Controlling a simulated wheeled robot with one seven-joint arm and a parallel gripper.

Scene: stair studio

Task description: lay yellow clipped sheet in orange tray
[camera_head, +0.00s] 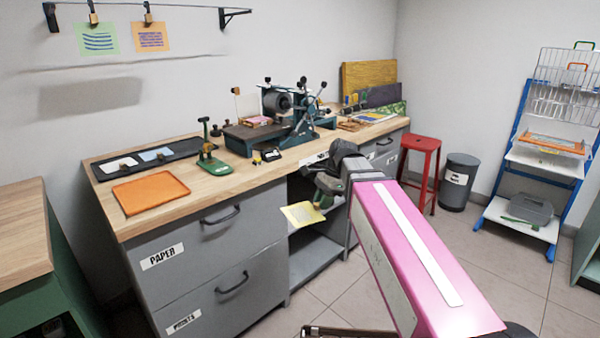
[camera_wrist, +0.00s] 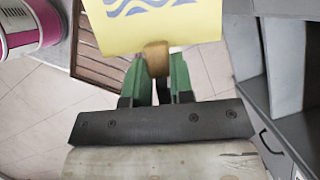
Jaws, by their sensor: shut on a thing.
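The yellow sheet (camera_head: 302,214) hangs out from my gripper (camera_head: 322,200) in front of the bench's open shelf bay. In the wrist view the yellow sheet (camera_wrist: 150,22) carries a blue wavy print, and a tan wooden clip (camera_wrist: 156,57) sits at its edge. The green fingers of my gripper (camera_wrist: 157,75) are shut on that clip. The orange tray (camera_head: 150,192) lies flat and empty on the left front of the wooden bench top, to the left of my gripper. The sheet is apart from the tray.
A dark tray (camera_head: 150,159) with small sheets lies behind the orange one. A green tool (camera_head: 213,160) and a press (camera_head: 290,115) stand farther right on the bench. Grey drawers (camera_head: 215,250) front the bench. A red stool (camera_head: 420,165) and bin (camera_head: 458,182) stand beyond.

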